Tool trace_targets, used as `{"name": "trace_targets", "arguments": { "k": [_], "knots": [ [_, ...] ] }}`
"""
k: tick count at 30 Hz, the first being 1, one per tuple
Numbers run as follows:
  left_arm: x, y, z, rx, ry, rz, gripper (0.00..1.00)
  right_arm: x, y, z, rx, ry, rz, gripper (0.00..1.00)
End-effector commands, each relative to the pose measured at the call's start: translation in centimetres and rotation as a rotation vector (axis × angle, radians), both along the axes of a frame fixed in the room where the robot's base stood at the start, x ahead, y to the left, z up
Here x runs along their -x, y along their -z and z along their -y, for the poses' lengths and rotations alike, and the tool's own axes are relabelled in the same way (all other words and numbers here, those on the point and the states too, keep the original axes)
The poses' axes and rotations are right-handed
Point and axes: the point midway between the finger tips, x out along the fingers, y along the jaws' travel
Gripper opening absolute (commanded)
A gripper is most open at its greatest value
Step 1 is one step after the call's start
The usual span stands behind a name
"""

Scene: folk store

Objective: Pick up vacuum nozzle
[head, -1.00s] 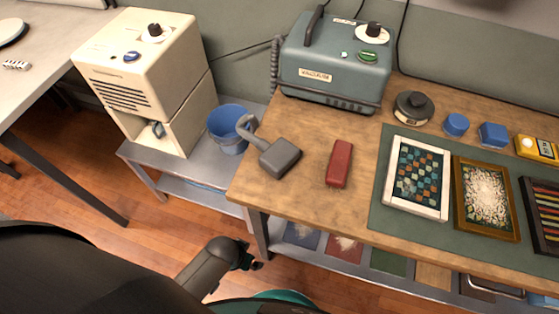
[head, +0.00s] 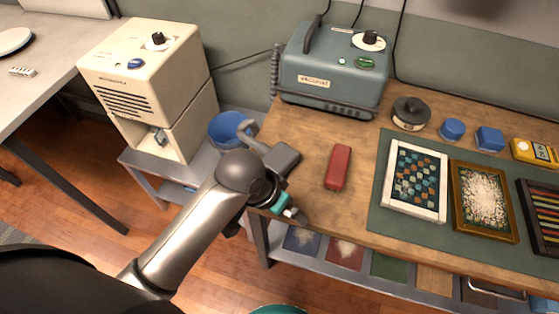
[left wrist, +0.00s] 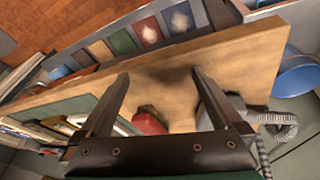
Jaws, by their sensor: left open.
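The vacuum nozzle (head: 282,158) is a grey block with a curved grey neck, lying at the left end of the wooden table (head: 320,213). In the left wrist view the nozzle (left wrist: 207,116) is partly hidden behind the right-hand finger. My left gripper (head: 292,213) is over the table's front left corner, just in front of the nozzle and apart from it. In the left wrist view its fingers (left wrist: 160,73) are spread wide, with nothing held between them. My right gripper is not in view.
A red block (head: 338,167) lies right of the nozzle. A blue-grey vacuum machine (head: 332,80) stands behind. A blue bucket (head: 225,130) and a cream machine (head: 145,75) stand on a low shelf at left. Framed trays (head: 415,209) lie on a green mat at right.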

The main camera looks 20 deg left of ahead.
Motion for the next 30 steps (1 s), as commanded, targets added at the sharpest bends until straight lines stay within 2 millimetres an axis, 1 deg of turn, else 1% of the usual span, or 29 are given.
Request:
{"name": "trace_targets", "arguments": {
  "k": [1, 6, 10, 14, 17, 21, 24, 27, 30],
  "knots": [
    [-1.0, -0.5, 0.4, 0.000, 0.022, -0.001, 1.00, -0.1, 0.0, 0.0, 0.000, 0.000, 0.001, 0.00],
    [-3.9, -2.1, 1.6, -0.007, 0.094, -0.033, 1.00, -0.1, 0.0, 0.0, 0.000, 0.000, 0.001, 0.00],
    [-5.7, -3.4, 1.7, -0.031, 0.132, -0.065, 1.00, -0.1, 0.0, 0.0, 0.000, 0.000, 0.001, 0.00],
    [-7.4, -5.0, 1.2, -0.066, 0.154, -0.096, 1.00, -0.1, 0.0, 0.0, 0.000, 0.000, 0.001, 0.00],
    [-8.8, -6.4, 0.4, -0.103, 0.159, -0.124, 1.00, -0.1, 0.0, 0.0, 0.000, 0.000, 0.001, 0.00],
    [-10.9, -9.0, -1.4, -0.164, 0.145, -0.165, 1.00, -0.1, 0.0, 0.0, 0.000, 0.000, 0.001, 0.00],
    [-12.1, -10.8, -2.8, -0.202, 0.124, -0.192, 1.00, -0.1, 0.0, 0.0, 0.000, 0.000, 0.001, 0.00],
    [-12.9, -12.4, -3.9, -0.230, 0.101, -0.213, 1.00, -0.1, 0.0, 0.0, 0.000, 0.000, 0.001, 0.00],
    [-13.4, -13.4, -4.7, -0.246, 0.083, -0.229, 1.00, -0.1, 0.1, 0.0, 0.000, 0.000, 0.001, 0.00]
  ]
}}
